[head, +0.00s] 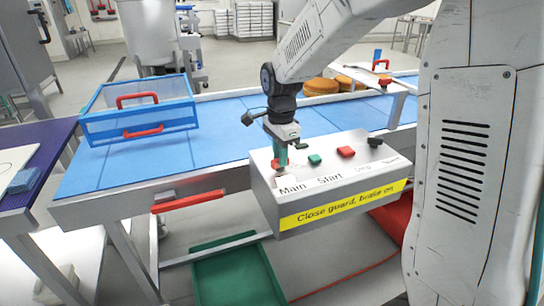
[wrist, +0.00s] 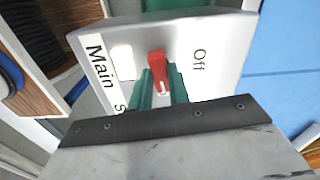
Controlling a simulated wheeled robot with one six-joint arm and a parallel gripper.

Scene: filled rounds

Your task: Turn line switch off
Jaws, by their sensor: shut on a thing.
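The line switch is a red rotary knob (wrist: 158,68) with a white pointer mark, on the control box (head: 330,195). The wrist view shows the label "Main" on one side of it and "Off" on another. My gripper (wrist: 160,90) has green fingers and is shut on the red knob. In the head view my gripper (head: 281,157) points down onto the left end of the box top, and the knob (head: 277,164) is mostly hidden by it. The exact direction of the pointer is hard to tell.
A green button (head: 314,160), a red button (head: 346,152) and a dark switch (head: 375,142) sit right of the knob. A blue conveyor (head: 225,130) with a clear blue-framed guard (head: 138,110) lies behind. A green bin (head: 238,272) stands below.

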